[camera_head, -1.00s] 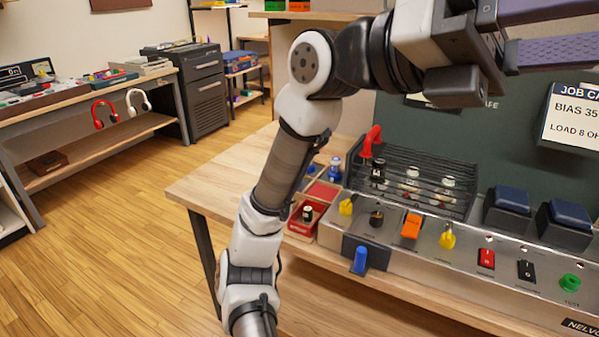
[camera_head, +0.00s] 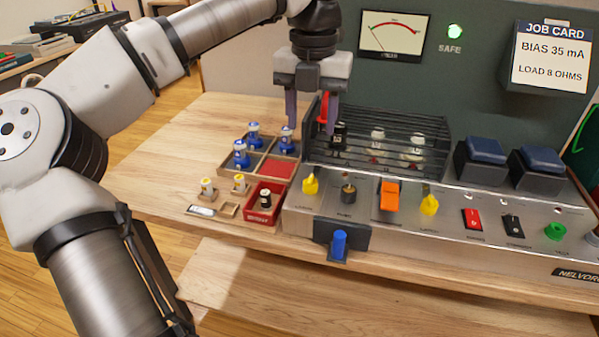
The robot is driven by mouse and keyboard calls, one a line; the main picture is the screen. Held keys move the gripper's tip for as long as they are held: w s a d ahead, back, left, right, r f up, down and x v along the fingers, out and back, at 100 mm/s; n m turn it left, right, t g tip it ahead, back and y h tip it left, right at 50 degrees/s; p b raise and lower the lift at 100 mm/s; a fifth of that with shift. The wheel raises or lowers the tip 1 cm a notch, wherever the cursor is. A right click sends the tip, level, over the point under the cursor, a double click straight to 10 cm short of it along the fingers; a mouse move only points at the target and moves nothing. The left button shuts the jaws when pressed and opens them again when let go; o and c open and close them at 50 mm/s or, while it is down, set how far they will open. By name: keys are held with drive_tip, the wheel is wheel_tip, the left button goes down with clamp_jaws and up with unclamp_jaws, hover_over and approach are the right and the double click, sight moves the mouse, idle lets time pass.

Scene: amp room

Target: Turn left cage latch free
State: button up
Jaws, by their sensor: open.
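The black wire cage (camera_head: 395,122) sits on the back left of the metal amp chassis, with dark-based tubes inside. The red left cage latch (camera_head: 322,108) stands at the cage's left end, partly hidden by my gripper's right finger. My gripper (camera_head: 311,126) points down over the cage's left end, its two purple fingers apart. The latch shows between the fingers, close to the right one. I cannot tell whether they touch.
A wooden tray (camera_head: 256,153) with several blue-topped tubes stands left of the cage. A red bin (camera_head: 264,215) holds one tube. Yellow, black and orange controls line the chassis front (camera_head: 380,235). Dark blue blocks (camera_head: 487,150) stand right of the cage.

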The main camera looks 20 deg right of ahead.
sight(311, 178)
wheel_tip(311, 178, down, 12)
drive_tip(key=shift+f+b, duration=0.25)
drive_tip(key=shift+b, duration=0.15)
drive_tip(key=c, duration=1)
